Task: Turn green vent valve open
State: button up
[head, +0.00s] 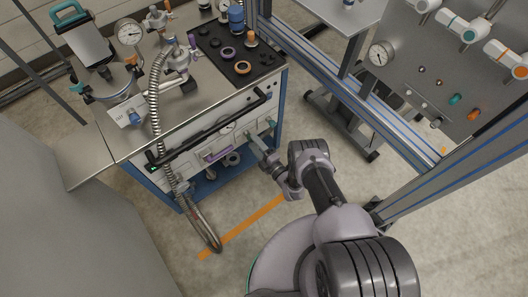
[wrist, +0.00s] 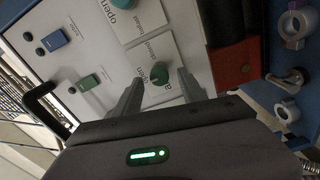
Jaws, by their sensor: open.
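The green vent valve appears as a round green knob (wrist: 159,73) on a white label plate with "open" lettering, in the middle of the wrist view. My gripper (wrist: 160,77) is open, with one finger on each side of the knob. I cannot tell whether either finger touches it. In the head view my gripper (head: 258,150) is at the right part of the cart's front panel, and the knob cannot be made out there. The lower part of the label is hidden behind my gripper.
The panel also carries a smaller green handle (wrist: 87,83) and a blue handle (wrist: 55,40). A black bar handle (wrist: 45,108) sticks out at the left. A red block (wrist: 235,63) is close on the right. A corrugated hose (head: 157,95) hangs before the cart (head: 135,148).

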jog(key=b+v, duration=0.1)
jog(key=v, duration=1.5)
jog(key=shift+s+d, duration=0.15)
jog(key=shift+s, duration=0.05)
